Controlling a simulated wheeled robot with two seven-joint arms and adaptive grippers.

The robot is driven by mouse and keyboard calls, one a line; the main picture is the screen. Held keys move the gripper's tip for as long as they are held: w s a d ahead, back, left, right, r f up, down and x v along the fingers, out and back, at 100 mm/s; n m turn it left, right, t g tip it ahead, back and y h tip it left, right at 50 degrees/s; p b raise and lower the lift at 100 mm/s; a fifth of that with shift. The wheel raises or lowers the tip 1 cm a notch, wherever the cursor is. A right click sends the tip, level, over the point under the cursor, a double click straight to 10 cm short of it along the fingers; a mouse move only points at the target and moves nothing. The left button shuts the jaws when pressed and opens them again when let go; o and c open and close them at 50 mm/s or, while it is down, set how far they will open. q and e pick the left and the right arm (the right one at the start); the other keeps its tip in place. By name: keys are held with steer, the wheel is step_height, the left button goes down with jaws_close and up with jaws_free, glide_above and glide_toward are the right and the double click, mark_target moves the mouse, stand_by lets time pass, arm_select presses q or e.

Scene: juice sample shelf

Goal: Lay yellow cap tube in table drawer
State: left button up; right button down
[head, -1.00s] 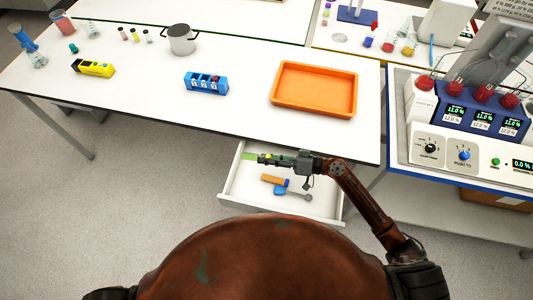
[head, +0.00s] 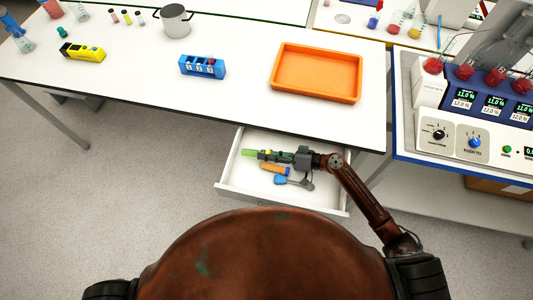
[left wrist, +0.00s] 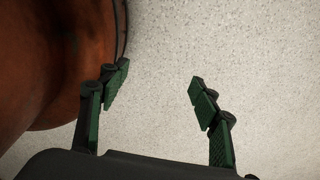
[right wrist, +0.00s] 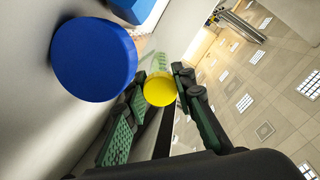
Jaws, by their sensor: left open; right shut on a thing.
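The tube shows as a bright green stub (head: 249,153) at the tip of my right gripper (head: 275,156) in the head view. Its yellow cap (right wrist: 160,89) faces the camera in the right wrist view, between the two fingers of my right gripper (right wrist: 160,78), which is shut on the tube. The tube lies roughly level. The table drawer (head: 270,199) is pulled open, and the tube and gripper are over or inside it; whether the tube touches its floor I cannot tell. My left gripper (left wrist: 158,85) is open and empty above the floor.
A blue round end (right wrist: 95,60) is close beside the fingers. On the table (head: 130,75) are an orange tray (head: 316,98) and a blue rack (head: 190,69).

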steer(key=c, duration=1.5)
jaws_free()
steer(key=shift+c, duration=0.2)
step_height(320, 180, up, 10)
steer(key=shift+r, duration=0.1)
